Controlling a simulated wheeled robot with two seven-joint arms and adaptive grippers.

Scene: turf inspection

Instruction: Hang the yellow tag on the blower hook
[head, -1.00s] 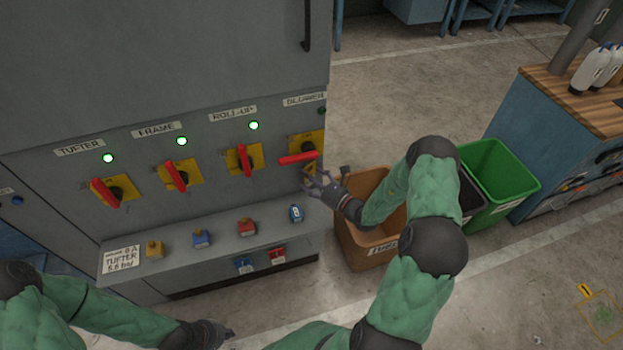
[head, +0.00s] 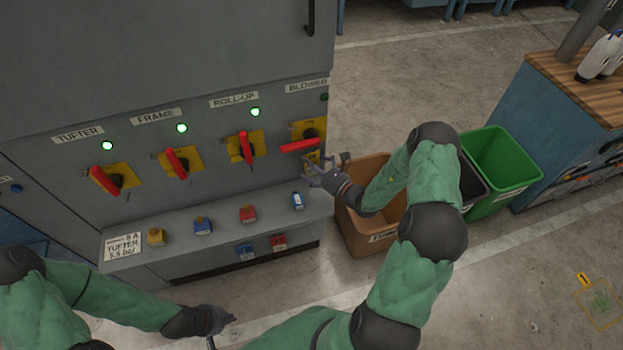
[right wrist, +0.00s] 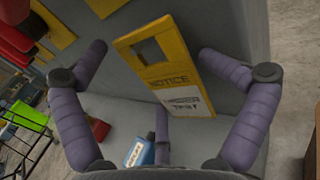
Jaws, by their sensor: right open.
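The yellow tag (right wrist: 163,68) with a square hole and a white NOTICE label is upright but tilted against the grey cabinet front in the right wrist view. In the head view it shows small below the blower switch's red handle (head: 300,146). I cannot tell whether the hook passes through its hole. My right gripper (head: 322,166) is open, its purple fingers (right wrist: 165,100) spread on both sides of the tag with gaps visible. My left gripper (head: 222,318) is low in front of the cabinet, away from the tag; its fingers are too small to judge.
The cabinet ledge (head: 180,258) below carries several small coloured padlock-like blocks, including a blue one (head: 297,200) near my right gripper. A brown bin (head: 365,235) and a green bin (head: 500,170) stand right of the cabinet. Other red switch handles line the panel leftward.

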